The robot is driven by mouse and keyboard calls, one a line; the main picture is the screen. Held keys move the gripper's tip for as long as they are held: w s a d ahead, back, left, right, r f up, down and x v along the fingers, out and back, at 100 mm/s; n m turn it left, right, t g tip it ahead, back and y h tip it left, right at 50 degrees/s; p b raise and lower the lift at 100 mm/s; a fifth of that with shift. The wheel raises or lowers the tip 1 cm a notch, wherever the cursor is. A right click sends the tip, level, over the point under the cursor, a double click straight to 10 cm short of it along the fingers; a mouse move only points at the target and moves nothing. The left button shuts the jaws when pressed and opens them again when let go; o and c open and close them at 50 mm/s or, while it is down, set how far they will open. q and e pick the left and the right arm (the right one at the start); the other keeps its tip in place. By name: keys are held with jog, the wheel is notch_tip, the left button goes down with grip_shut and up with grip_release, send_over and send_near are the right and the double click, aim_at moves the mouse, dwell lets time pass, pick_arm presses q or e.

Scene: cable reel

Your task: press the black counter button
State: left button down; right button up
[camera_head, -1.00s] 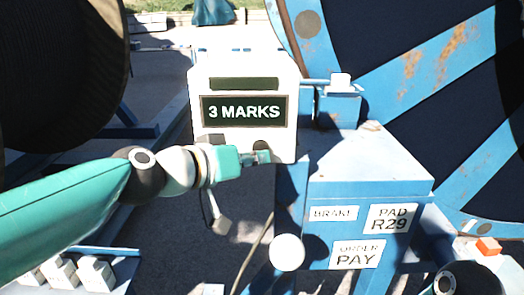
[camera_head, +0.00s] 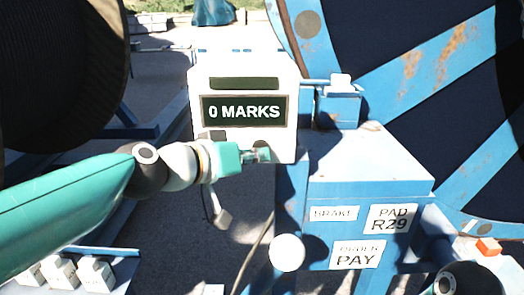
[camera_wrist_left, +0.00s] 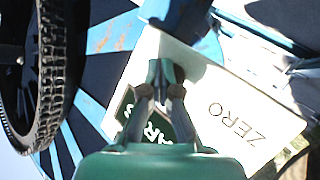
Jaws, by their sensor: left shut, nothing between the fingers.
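The white counter box (camera_head: 245,82) stands in the middle of the head view. Its display (camera_head: 244,112) reads "0 MARKS". The black button (camera_wrist_left: 179,73) shows in part at the fingertips in the left wrist view; in the head view it is mostly hidden by the gripper. My left gripper (camera_head: 262,154) is shut and empty, its tips at the lower right of the box face. In the wrist view its closed tips (camera_wrist_left: 161,68) overlap the button's edge; whether they touch it I cannot tell. A "ZERO" label (camera_wrist_left: 237,121) is on the box. My right gripper is out of view.
A blue stand (camera_head: 370,160) with "BRAKE", "PAD R29" and "ORDER PAY" labels is right of the box. A large blue reel (camera_head: 420,75) fills the upper right, a dark reel (camera_head: 60,75) the upper left. A white round knob (camera_head: 287,252) is below.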

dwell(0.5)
pick_arm(q)
jog(key=shift+s, duration=0.9)
jog(key=s, duration=0.5)
dwell(0.7)
